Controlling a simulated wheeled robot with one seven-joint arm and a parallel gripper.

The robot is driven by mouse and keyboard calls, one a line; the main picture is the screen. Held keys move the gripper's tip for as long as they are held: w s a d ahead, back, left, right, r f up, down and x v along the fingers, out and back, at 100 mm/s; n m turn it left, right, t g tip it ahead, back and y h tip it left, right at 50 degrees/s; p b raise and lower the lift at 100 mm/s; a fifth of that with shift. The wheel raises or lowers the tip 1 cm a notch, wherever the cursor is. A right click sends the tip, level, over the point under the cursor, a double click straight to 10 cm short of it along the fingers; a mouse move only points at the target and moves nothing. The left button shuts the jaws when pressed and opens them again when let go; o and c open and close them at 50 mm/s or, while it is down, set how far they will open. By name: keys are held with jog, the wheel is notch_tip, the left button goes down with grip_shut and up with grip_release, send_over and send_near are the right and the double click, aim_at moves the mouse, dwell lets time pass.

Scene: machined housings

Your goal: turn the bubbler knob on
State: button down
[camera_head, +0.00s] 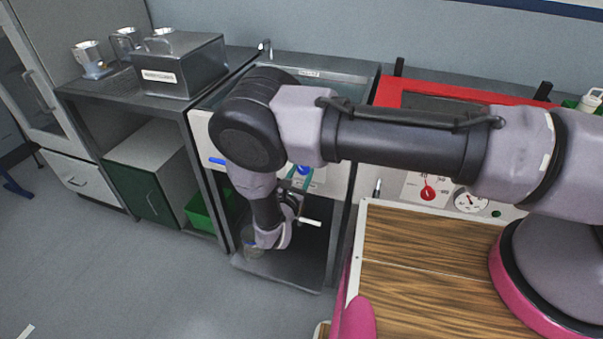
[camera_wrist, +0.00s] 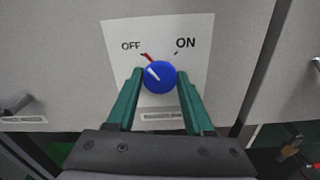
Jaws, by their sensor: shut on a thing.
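The blue bubbler knob (camera_wrist: 161,77) is in the middle of the wrist view, on a white label plate (camera_wrist: 190,35) marked OFF at the left and ON at the right. Its white pointer line slants up and left, toward the red mark by OFF. My gripper (camera_wrist: 160,84) has its two green fingers on either side of the knob and is shut on it. In the head view a small patch of the blue knob (camera_head: 303,170) shows beneath my arm, which hides much of the panel around it.
A blue handle (camera_head: 217,161) sticks out left on the same front panel. A metal box (camera_head: 180,68) stands on the bench at left. A red-topped unit (camera_head: 388,91) is at right, with a wooden surface (camera_head: 420,250) before it. Grey floor at lower left is clear.

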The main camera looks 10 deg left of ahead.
jog(key=m, duration=1.2)
jog(key=shift+m, duration=2.1)
jog(key=shift+c, duration=1.4)
grip_release()
